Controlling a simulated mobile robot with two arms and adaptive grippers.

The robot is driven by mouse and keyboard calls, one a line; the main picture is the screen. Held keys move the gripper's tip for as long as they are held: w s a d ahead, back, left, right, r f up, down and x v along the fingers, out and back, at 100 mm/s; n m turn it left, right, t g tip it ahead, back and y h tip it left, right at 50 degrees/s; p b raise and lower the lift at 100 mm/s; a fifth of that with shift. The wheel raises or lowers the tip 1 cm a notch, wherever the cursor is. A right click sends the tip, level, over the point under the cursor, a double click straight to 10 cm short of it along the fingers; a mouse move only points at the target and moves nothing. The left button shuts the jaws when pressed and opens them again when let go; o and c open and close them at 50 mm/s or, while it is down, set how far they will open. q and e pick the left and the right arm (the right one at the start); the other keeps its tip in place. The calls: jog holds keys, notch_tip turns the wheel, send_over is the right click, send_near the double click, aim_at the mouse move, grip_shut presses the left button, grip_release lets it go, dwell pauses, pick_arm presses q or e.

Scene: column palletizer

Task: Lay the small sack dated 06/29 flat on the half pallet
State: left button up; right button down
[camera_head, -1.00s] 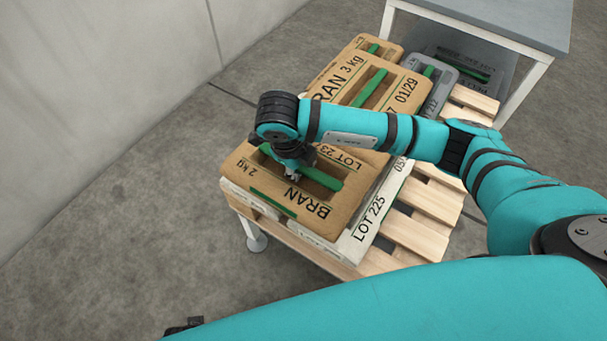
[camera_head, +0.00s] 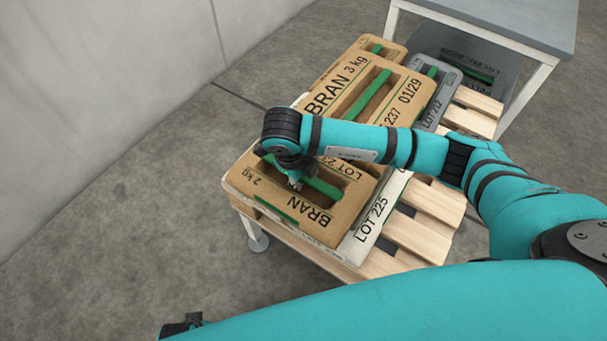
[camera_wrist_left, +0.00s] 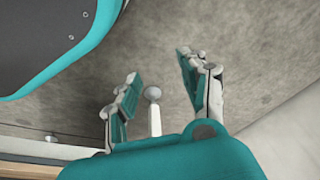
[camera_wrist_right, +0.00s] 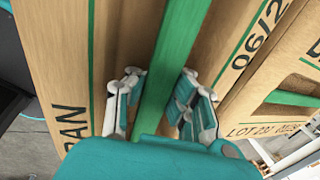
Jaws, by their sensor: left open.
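The small brown sack (camera_head: 318,219), marked BRAN 2 kg, lies level over the near end of the half pallet (camera_head: 412,238). Its date begins 06/2 in the right wrist view, where the sack (camera_wrist_right: 120,42) shows close up; the last digit is cut off. My right gripper (camera_head: 296,185) is in the sack's recess, its fingers (camera_wrist_right: 163,88) on both sides of the green strap (camera_wrist_right: 170,50), apparently shut on it. Whether the sack's underside bears fully on what is below is hidden. My left gripper (camera_wrist_left: 158,65) is open and empty above the floor.
A white sack marked LOT 225 (camera_head: 372,222) lies under or beside the small sack. A larger BRAN 3 kg sack (camera_head: 405,83), another brown sack (camera_head: 392,50) and a grey sack (camera_head: 440,88) lie farther back. Bare slats show at right. A grey table (camera_head: 520,22) stands behind.

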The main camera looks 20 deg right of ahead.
pick_arm(q)
jog(key=shift+w+r, duration=0.4)
jog(key=shift+r, duration=0.1)
pick_arm(e)
jog(key=shift+w, duration=0.15)
pick_arm(q)
jog(key=shift+r, duration=0.1)
jog(key=shift+w+r, duration=0.2)
jog(key=shift+r, duration=0.05)
pick_arm(e)
jog(key=shift+f, duration=0.1)
pick_arm(q)
jog(key=shift+w+d+r+b, duration=0.1)
jog(key=shift+r+b, duration=0.3)
jog(key=shift+r, duration=0.25)
pick_arm(e)
jog(key=shift+f, duration=0.15)
jog(key=c, duration=1.9)
grip_release()
jog(key=shift+f, duration=0.2)
jog(key=o, duration=0.5)
jog(key=shift+s+r, duration=0.1)
jog(key=shift+s, duration=0.1)
pick_arm(q)
jog(key=shift+s+f, duration=0.15)
jog(key=shift+s, duration=0.05)
